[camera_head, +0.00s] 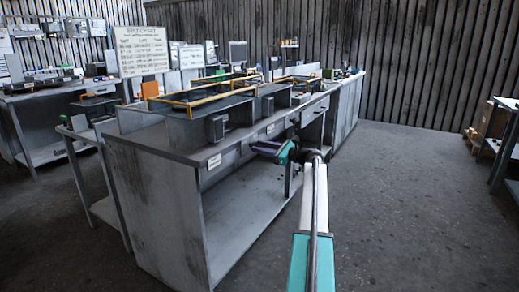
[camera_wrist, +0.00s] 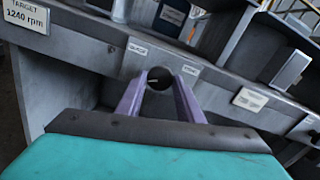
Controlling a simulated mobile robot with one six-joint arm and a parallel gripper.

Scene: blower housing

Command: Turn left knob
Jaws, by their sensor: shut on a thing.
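A dark round knob (camera_wrist: 159,77) is on the front face of the bench, in the middle of the wrist view. My gripper (camera_wrist: 159,82) has its two purple fingers closed in on the knob, one on each side. The knob's pointer or setting cannot be made out. In the head view my gripper (camera_head: 267,148) is at the bench front, and the knob is too small or hidden to tell there.
The grey bench (camera_head: 155,190) has an open lower shelf. Small labels flank the knob, and a "TARGET 1240 rpm" plate (camera_wrist: 28,17) is at upper left.

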